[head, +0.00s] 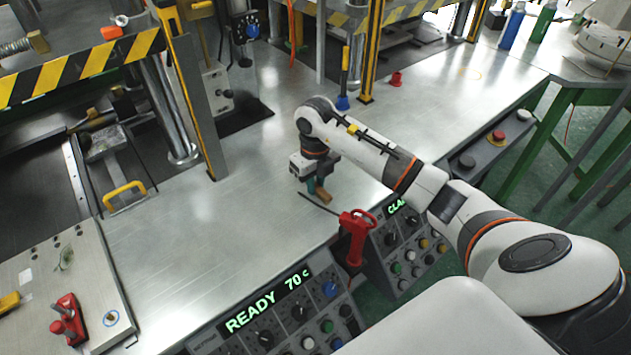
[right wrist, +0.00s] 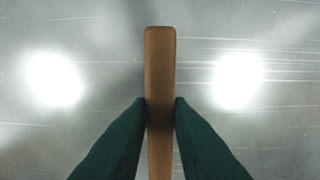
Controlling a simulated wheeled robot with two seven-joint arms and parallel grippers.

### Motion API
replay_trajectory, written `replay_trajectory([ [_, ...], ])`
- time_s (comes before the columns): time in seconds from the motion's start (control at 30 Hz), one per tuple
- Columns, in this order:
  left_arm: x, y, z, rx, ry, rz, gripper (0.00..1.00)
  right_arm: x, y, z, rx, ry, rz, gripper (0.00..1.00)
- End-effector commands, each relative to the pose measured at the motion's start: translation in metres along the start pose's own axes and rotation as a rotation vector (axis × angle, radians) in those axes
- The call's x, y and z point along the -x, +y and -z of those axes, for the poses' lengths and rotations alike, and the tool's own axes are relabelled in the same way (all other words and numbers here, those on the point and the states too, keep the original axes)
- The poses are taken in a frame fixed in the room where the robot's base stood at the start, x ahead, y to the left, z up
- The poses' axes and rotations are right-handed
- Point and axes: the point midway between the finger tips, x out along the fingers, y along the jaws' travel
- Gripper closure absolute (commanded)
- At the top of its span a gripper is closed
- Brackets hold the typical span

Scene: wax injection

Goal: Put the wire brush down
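The wire brush (head: 323,194) shows in the head view as a short brown wooden piece at the tip of my right gripper (head: 312,187), just above or on the metal table (head: 230,235). In the right wrist view the brush's brown handle (right wrist: 160,75) stands between the two dark green fingertips (right wrist: 160,112), which press on it from both sides. A thin dark strip (head: 318,203) lies by the brush. I cannot tell whether the brush touches the table. Its bristles are not clearly seen. My left gripper is not in view.
A red-handled lever (head: 354,236) and control panels (head: 290,315) line the table's front edge. A yellow-black striped press frame (head: 85,68) stands on the left. A small red cup (head: 396,79) and a blue-based tool (head: 343,100) stand behind. The table left of my gripper is clear.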

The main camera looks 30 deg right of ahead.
Motion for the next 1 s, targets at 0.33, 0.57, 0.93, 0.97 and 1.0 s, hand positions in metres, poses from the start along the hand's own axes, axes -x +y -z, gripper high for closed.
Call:
replay_trajectory([
  [0.33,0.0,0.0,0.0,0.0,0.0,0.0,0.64,0.0,0.0,0.0,0.0,-0.001,0.0,0.63],
  [0.57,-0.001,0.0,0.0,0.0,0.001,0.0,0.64,0.018,0.001,0.001,0.0,0.004,-0.001,0.63],
  [0.93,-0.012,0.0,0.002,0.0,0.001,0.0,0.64,0.095,0.001,0.001,0.0,0.004,-0.002,0.63],
  [0.97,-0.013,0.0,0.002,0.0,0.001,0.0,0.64,0.1,0.001,0.001,-0.001,0.004,-0.001,0.63],
  [1.0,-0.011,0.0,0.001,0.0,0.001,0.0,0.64,0.107,0.001,0.001,-0.002,0.003,-0.003,0.63],
])
